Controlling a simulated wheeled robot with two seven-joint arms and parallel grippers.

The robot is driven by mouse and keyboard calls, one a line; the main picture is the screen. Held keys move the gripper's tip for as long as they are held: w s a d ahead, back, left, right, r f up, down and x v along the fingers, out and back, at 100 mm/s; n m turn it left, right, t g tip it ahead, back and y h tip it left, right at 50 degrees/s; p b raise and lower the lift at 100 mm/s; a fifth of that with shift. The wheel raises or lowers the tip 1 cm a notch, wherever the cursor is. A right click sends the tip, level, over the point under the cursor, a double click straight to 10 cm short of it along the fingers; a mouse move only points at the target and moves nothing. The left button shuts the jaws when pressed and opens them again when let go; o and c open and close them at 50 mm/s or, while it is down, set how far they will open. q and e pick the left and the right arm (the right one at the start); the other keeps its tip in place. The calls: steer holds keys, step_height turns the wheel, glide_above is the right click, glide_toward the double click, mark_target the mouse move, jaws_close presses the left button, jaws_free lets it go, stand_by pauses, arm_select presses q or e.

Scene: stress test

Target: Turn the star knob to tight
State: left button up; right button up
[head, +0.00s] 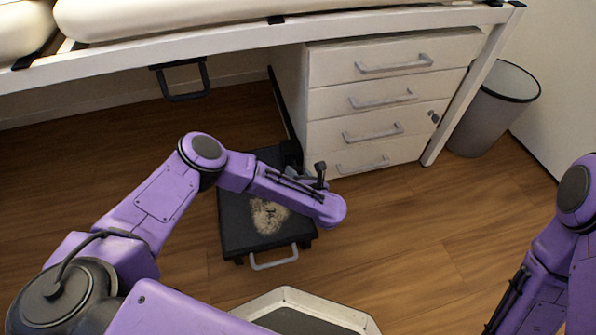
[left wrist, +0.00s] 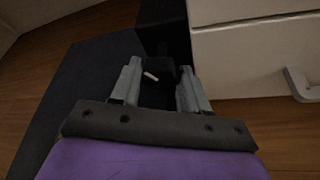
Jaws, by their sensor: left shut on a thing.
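My left gripper (head: 294,172) reaches to the rear of a low black platform (head: 240,228) on the floor, close to the white drawer unit. In the left wrist view the two grey fingers of the left gripper (left wrist: 160,88) are shut on a small black part with a short white mark, which I take to be the star knob (left wrist: 158,74). It sits before a black upright block (left wrist: 162,35) at the platform's end. The fingers hide its sides, and its star shape and any tight marking cannot be made out. My right arm shows at the right edge; its gripper is out of view.
The white drawer unit (head: 385,95) stands right behind the knob. A grey bin (head: 493,110) is at the back right. A bed frame (head: 240,38) runs overhead across the back. The platform has a pale worn patch and a front handle (head: 273,261). Wooden floor is clear at right.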

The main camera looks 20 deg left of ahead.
arm_select(q)
steer(key=shift+d+f, duration=0.1)
arm_select(e)
steer(key=shift+s+a+r, duration=0.1)
steer(key=shift+r, duration=0.05)
arm_select(q)
steer(key=o, duration=1)
steer(key=p+v, duration=0.1)
steer(key=v, duration=0.1)
steer(key=shift+s+d+r+p, duration=0.15)
steer(key=shift+d+r+p, duration=0.05)
steer(key=shift+r+p, duration=0.2)
steer(key=p+v, duration=0.1)
steer(key=v, duration=0.1)
steer(key=p+v, duration=0.1)
steer(key=v, duration=0.2)
steer(key=p+v, duration=0.1)
steer(key=v, duration=0.2)
steer(key=shift+s+f, duration=0.1)
steer(key=shift+f, duration=0.25)
arm_select(e)
steer(key=w+r+m+t, duration=0.1)
steer(key=w+a+m+t, duration=0.1)
steer(key=w, duration=0.1)
steer(key=w+r+m+t, duration=0.1)
steer(key=shift+w+a+r+h, duration=0.15)
steer(key=shift+r+h, duration=0.15)
steer(key=shift+r, duration=0.05)
